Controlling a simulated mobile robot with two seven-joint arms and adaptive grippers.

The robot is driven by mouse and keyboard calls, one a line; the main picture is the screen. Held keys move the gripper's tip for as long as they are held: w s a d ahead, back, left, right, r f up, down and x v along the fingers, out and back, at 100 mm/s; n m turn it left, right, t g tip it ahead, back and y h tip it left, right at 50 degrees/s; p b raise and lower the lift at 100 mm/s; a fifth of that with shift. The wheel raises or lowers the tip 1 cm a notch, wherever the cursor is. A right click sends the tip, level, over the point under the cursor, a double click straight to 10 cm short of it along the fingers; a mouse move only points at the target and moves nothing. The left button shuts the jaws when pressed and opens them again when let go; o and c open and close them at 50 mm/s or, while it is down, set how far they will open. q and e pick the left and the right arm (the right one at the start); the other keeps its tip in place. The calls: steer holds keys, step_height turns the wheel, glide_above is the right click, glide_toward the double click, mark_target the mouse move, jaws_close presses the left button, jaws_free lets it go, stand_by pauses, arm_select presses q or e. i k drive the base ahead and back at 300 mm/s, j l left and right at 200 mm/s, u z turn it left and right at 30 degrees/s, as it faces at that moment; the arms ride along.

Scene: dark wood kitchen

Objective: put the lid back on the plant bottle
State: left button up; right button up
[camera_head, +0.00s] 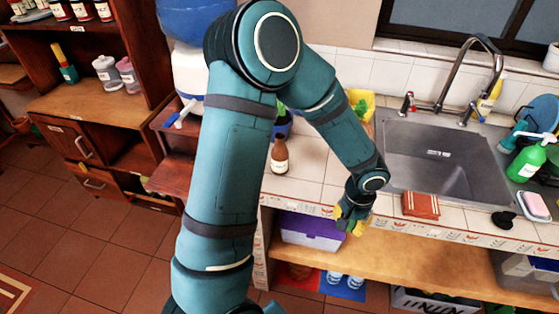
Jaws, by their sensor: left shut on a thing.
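A small brown bottle (280,157) with a pale label stands upright on the white tiled counter, left of my forearm. It may be the plant bottle; I cannot tell whether its mouth is covered. My left gripper (354,216) is at the counter's front edge, to the right of and nearer than the bottle, pointing down. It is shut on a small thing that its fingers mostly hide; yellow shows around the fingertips. I cannot make out a lid clearly. My right gripper is not in view.
A purple bin (311,231) sits on the shelf below. Counter around the brown bottle is mostly clear.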

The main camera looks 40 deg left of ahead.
mark_target(281, 155)
steer(key=u, duration=1.45)
steer(key=k+j, duration=0.05)
